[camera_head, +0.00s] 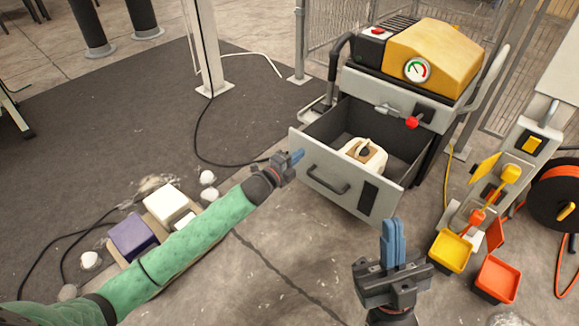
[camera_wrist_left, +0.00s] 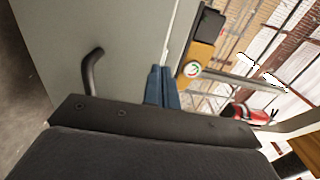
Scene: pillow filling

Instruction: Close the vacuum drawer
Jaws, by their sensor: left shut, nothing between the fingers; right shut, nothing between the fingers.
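The vacuum drawer (camera_head: 313,168) is pulled out from the vacuum machine (camera_head: 437,50), which has a yellow cover and a round gauge. A white and brown object (camera_head: 362,158) lies inside the drawer. The drawer front has a dark handle (camera_head: 328,183); the front and handle also show in the left wrist view (camera_wrist_left: 92,70). My left gripper (camera_head: 297,157) is shut and empty at the upper left end of the drawer front; whether it touches cannot be told. My right gripper (camera_head: 393,240) is shut and empty, in front of the drawer's right side.
At right stand yellow (camera_head: 449,251) and orange bins (camera_head: 497,279), a grey post with yellow fittings, and a cable reel (camera_head: 558,192). Wire fencing stands behind the machine.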

